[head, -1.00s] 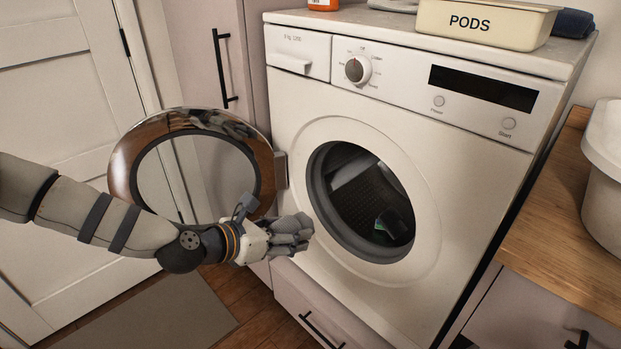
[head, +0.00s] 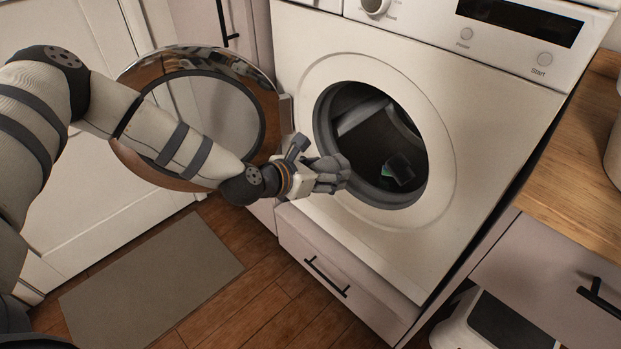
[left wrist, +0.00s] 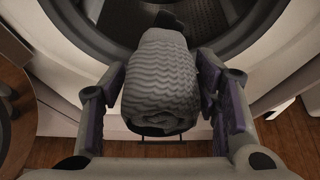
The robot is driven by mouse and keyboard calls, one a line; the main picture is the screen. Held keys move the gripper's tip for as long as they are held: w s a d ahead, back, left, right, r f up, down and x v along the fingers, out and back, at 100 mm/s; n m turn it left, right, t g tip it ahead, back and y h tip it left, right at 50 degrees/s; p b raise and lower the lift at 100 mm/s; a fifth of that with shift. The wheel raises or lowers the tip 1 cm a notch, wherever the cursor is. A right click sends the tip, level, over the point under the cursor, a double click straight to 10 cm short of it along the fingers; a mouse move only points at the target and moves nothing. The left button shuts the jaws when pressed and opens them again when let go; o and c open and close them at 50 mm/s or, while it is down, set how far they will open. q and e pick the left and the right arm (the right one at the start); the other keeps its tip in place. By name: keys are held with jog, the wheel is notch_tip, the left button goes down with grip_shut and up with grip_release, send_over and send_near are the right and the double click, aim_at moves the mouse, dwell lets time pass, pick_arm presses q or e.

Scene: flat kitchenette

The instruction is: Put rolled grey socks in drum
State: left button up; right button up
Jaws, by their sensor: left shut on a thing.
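My left gripper (head: 333,174) is at the lower left rim of the washing machine's round opening in the head view. In the left wrist view, my left gripper (left wrist: 166,92) is shut on the rolled grey socks (left wrist: 160,85), a ribbed grey bundle between its fingers. The drum (head: 365,135) is open ahead of the socks, and it also shows in the left wrist view (left wrist: 215,17). A dark item with a green patch (head: 398,170) lies inside the drum. In the head view the fingers mostly hide the socks. My right gripper is not in view.
The round door (head: 262,95) stands open to the left, behind my left forearm. A drawer (head: 335,275) is below the opening. A wooden counter (head: 565,140) is at the right. A grey mat (head: 150,285) lies on the floor.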

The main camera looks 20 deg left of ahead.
pick_arm(q)
jog(key=w+d+f+b, duration=0.1)
jog(key=w+d+b, duration=0.2)
jog(key=w+b, duration=0.3)
jog(key=w+d+f+b, duration=0.2)
jog(key=w+d+b, duration=0.2)
jog(key=w, duration=0.9)
jog(key=w+d+f+b, duration=0.2)
jog(key=w+d+b, duration=0.1)
jog(key=w+b, duration=0.5)
jog(key=shift+w+d, duration=0.2)
jog(key=shift+w, duration=0.6)
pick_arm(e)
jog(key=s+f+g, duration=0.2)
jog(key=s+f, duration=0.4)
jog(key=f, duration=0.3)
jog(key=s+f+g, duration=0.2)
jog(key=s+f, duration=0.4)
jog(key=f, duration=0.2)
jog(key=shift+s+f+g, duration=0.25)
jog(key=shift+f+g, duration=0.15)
